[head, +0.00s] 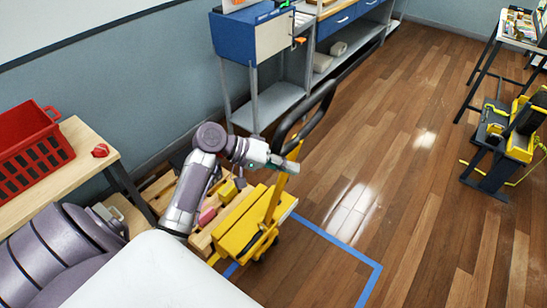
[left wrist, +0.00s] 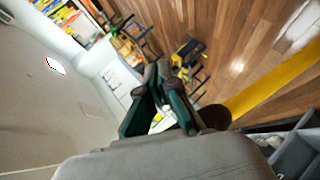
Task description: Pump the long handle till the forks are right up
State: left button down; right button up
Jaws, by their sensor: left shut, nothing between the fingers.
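The yellow pallet truck (head: 243,236) stands on the floor in front of my left arm. Its long handle has a yellow shaft (head: 272,198) and a black loop grip (head: 309,115), and leans up and to the right. My left gripper (head: 290,166) is shut and empty, close by the top of the shaft, just below the loop; I cannot tell if it touches. In the left wrist view the shut fingers (left wrist: 158,78) show, with a yellow bar (left wrist: 275,87), likely the shaft, to their right. The forks are hidden by the wooden pallet (head: 207,236) and my arm.
Blue tape (head: 345,245) marks the floor to the right of the truck. A wooden bench (head: 88,150) with a red crate (head: 30,145) stands at left. A blue-and-white cabinet (head: 272,40) is behind the handle. Yellow-black equipment (head: 510,135) stands far right; the floor between is clear.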

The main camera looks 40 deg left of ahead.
pick_arm(q)
jog(key=d+f+p, duration=0.2)
jog(key=d+f, duration=0.1)
jog(key=d, duration=0.2)
jog(key=shift+w+d+f, duration=0.35)
pick_arm(e)
jog(key=shift+s+a+r, duration=0.1)
jog(key=shift+a+r, duration=0.15)
jog(key=shift+r, duration=0.4)
jog(key=shift+s+a+r, duration=0.1)
jog(key=shift+a+r, duration=0.15)
jog(key=shift+r, duration=0.35)
pick_arm(q)
jog(key=shift+d, duration=0.1)
pick_arm(e)
jog(key=shift+d, duration=0.35)
pick_arm(q)
jog(key=shift+d+f, duration=0.1)
jog(key=shift+d, duration=0.15)
